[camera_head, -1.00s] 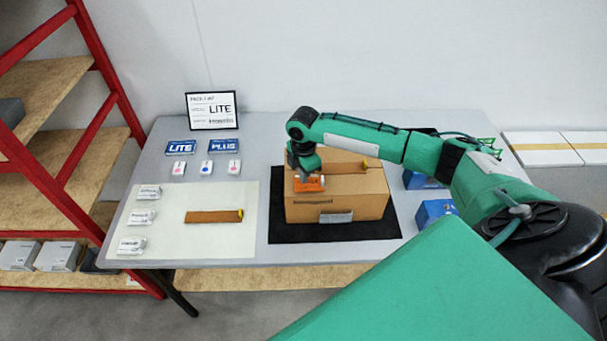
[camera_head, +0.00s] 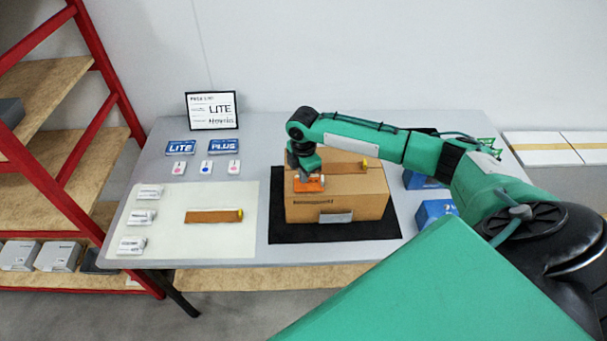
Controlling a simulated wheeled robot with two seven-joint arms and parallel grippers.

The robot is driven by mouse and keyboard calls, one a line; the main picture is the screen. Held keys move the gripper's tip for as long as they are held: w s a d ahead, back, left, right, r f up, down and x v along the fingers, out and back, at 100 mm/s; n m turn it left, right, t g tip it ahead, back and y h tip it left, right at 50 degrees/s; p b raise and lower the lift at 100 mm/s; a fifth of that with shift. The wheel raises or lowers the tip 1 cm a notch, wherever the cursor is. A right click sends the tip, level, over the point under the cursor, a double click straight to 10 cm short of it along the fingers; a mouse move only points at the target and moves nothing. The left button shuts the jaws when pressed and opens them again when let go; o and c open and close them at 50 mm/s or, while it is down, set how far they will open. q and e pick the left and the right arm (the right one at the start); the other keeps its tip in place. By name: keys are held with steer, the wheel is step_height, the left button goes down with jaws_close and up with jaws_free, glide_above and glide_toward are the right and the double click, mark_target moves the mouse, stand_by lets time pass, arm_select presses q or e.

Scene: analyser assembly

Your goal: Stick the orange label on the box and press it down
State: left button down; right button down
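The brown cardboard box (camera_head: 355,207) stands closed on a black mat (camera_head: 285,232), with a brown tape strip (camera_head: 340,168) along its top. The orange label (camera_head: 309,185) is at the left part of the box's top, directly under my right gripper (camera_head: 306,176). My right gripper points down at the label and touches or nearly touches it. Its fingers are too small and dark to tell whether they are open or shut. My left gripper is not in view.
A pale mat (camera_head: 165,215) at left holds a brown tape strip (camera_head: 213,216) and several small white packs. Blue boxes (camera_head: 435,211) stand right of the black mat. A framed sign (camera_head: 212,110) stands at the back. A red shelf (camera_head: 95,135) is at the left.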

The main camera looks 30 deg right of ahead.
steer(key=shift+f+b, duration=0.3)
steer(key=shift+f, duration=0.5)
stand_by(0.7)
steer(key=shift+r, duration=0.15)
step_height(320, 180, up, 6)
steer(key=p, duration=0.5)
steer(key=shift+p, duration=0.4)
steer(key=shift+f, duration=0.2)
